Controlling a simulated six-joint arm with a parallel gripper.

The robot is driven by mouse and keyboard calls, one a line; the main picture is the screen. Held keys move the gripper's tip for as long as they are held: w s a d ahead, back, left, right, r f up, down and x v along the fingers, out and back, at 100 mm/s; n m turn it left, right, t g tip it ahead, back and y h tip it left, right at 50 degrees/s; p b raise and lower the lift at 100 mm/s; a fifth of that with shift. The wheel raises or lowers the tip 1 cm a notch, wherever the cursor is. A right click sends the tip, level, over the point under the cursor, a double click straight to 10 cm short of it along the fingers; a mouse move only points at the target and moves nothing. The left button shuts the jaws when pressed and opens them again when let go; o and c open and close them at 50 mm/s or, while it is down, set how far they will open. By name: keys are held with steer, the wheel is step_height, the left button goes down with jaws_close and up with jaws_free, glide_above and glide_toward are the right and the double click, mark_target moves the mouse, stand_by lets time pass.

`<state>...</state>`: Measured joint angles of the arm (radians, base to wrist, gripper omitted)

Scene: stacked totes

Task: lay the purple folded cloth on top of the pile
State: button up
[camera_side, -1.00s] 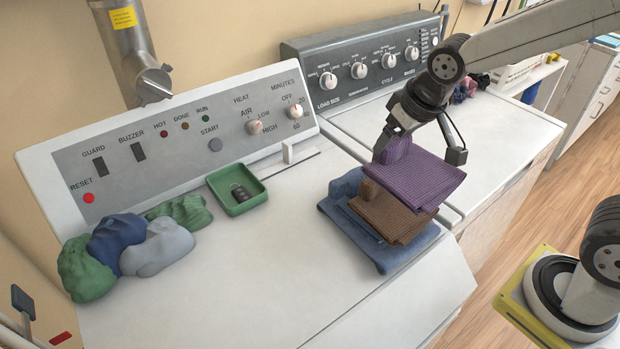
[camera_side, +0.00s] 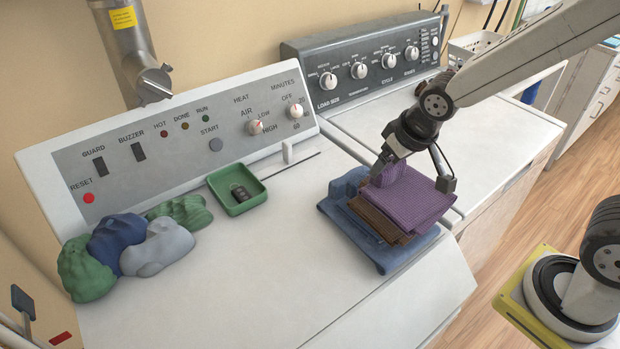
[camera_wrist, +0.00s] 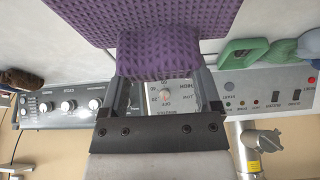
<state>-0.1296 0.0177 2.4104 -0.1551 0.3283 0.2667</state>
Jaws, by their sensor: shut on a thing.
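The purple folded cloth (camera_side: 416,199) is at the top of the pile, over the brown folded cloth (camera_side: 379,222). The blue folded cloth (camera_side: 384,262) lies at the bottom, on the white machine top. My gripper (camera_side: 402,178) is shut on a bunched-up part of the purple cloth, at its back left. The purple cloth looks level and very close to or touching the brown one; I cannot tell whether a gap is left. In the wrist view the purple cloth (camera_wrist: 158,22) runs between my fingers and hides the pile.
Crumpled green, blue and grey cloths (camera_side: 157,247) lie at the far left. The control panel (camera_side: 180,140) rises behind. The front of the machine top is clear.

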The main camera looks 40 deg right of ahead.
mark_target(399, 183)
steer(key=shift+f, duration=1.3)
steer(key=shift+f, duration=0.15)
steer(key=o, duration=1.2)
steer(key=shift+c, duration=0.2)
steer(key=shift+v, duration=3.95)
steer(key=shift+w+f, duration=0.1)
steer(key=shift+x, duration=3.35)
